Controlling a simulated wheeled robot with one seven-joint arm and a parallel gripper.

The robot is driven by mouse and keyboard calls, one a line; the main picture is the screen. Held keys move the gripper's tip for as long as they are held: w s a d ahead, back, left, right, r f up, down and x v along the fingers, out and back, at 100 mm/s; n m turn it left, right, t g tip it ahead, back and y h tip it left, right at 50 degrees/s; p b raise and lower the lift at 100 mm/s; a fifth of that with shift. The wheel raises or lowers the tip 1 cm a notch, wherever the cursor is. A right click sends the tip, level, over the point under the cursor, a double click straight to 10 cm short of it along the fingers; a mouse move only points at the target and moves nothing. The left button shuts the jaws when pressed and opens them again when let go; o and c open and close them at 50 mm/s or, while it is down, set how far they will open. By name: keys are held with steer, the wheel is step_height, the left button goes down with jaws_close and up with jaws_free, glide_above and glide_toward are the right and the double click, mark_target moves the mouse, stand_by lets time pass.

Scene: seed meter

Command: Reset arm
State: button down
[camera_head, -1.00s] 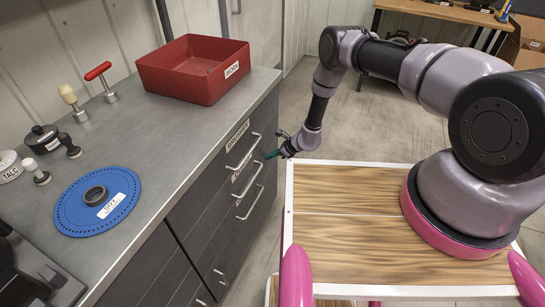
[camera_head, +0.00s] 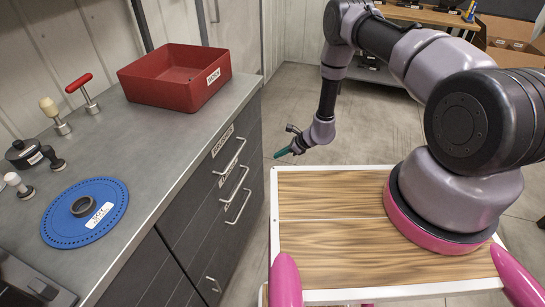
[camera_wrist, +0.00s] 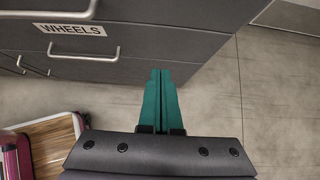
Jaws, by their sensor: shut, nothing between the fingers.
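My gripper (camera_head: 284,153) hangs in the air in the head view, in front of the drawer cabinet and beyond the far left corner of my wood-topped base. Its teal fingers point left and slightly down. In the wrist view my gripper (camera_wrist: 160,74) shows both teal fingers pressed together with nothing between them. My arm is bent, rising from the pink-ringed mount and coming down to the wrist. The gripper is apart from the drawer handles.
The grey cabinet (camera_head: 205,245) has several drawers, one labelled WHEELS (camera_wrist: 72,29). On its counter (camera_head: 150,140) stand a red bin (camera_head: 190,95), a blue disc (camera_head: 115,192), a red-handled tool (camera_head: 79,83) and a black-lidded pot (camera_head: 22,153). Open floor (camera_head: 300,95) lies behind the gripper.

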steer(key=w+r+n+y, duration=0.15)
steer(key=r+n, duration=0.25)
steer(key=r, duration=1.3)
steer(key=w+r+n, duration=0.3)
steer(key=r, duration=1.4)
steer(key=s+d+r+n+h, duration=0.1)
steer(key=s+d+r+n, duration=0.25)
steer(key=r, duration=0.65)
steer(key=s+d+r+n+h, duration=0.1)
steer(key=s+d+r+n, duration=0.3)
steer(key=r, duration=0.6)
steer(key=s+d+r+n+t+h, duration=0.1)
steer(key=s+d+r, duration=0.3)
steer(key=s, duration=0.4)
steer(key=s+d+r+n+t+h, duration=0.1)
steer(key=s+d+r+h, duration=0.2)
steer(key=s+d+r, duration=0.2)
steer(key=s+d+r+n+t+h, duration=0.1)
steer(key=s+d+r, duration=0.3)
steer(key=s, duration=0.7)
steer(key=shift+s+d+r+t+h, duration=0.2)
steer(key=shift+s+r+t+h, duration=0.2)
steer(key=shift+r+t, duration=0.3)
